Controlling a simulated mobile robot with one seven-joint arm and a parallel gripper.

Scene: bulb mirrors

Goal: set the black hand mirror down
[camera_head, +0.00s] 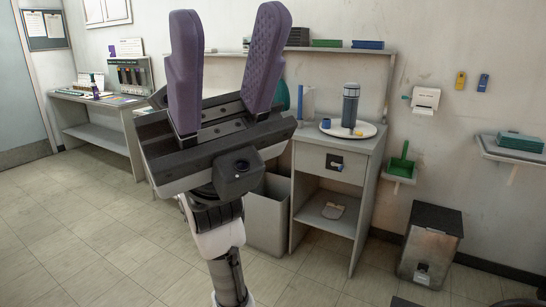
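My gripper (230,25) is raised in the middle-left of the head view. Its two purple padded fingers stand wide apart, and only wall and shelf show between them. No black hand mirror can be made out in this view. My gripper and arm hide part of the room behind them.
A grey cabinet (325,161) holds a round white tray (371,131) with a dark flask (350,104). A grey bin (266,222) stands beside it. A pedal bin (430,243) and a wall shelf (512,151) are at right. A desk (92,137) stands back left. Floor at left is clear.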

